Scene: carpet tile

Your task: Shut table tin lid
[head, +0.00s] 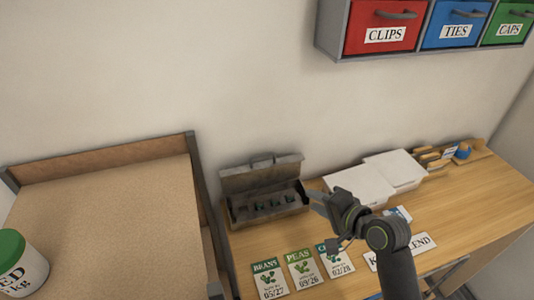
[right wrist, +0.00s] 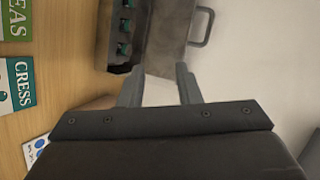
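A grey metal tin (head: 238,212) stands at the back left of the wooden table, against the wall. Its lid (head: 240,182) is open and tilted up at the back, with a handle on its outer edge. Small dark green items lie in the tin. My right gripper (head: 312,200) is just right of the tin. In the right wrist view, its two fingers (right wrist: 160,85) are apart with nothing between them. The tin's inside and its raised lid (right wrist: 167,35) with the handle (right wrist: 202,28) lie beyond the fingertips. My left gripper is out of view.
Seed packets (head: 302,268) lie in front of the tin. White boxes (head: 362,186) and a wooden organiser (head: 470,155) stand to the right. A grey rack with coloured bins (head: 384,35) hangs above. A brown tray-like surface (head: 120,220) with a green-lidded tub (head: 22,270) is at left.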

